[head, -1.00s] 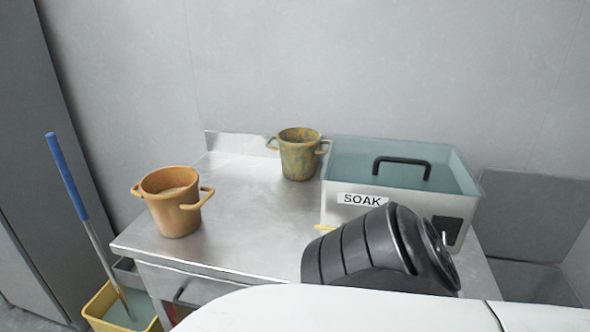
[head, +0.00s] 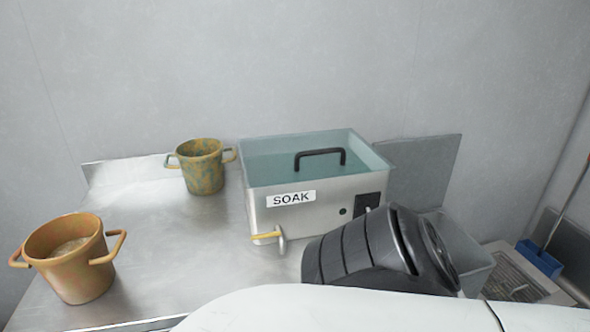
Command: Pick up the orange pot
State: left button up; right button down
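The orange pot (head: 80,277) stands upright on the steel table at the lower left of the head view. It has two side handles and something pale brown inside. A second pot (head: 205,175), mottled green and orange with two handles, stands farther back near the wall. A black ribbed arm part (head: 345,252), which seems to be mine, shows at the lower middle, in front of the soak tank. No gripper fingers are in view, and nothing of mine touches either pot.
A steel tank marked SOAK (head: 290,222), with a black handle on top and a yellow-handled tap, stands right of the pots. The steel table (head: 165,235) is clear between them. A blue object (head: 540,258) and a grate (head: 513,270) lie at far right.

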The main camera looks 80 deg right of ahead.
aim_at(70, 252)
jog(key=z, duration=3.5)
jog(key=i, duration=0.5)
jog(key=k, duration=0.5)
jog(key=z, duration=1.6)
jog(key=i, duration=0.65)
jog(key=u, duration=4.35)
jog(key=i, duration=0.5)
jog(key=u, duration=0.05)
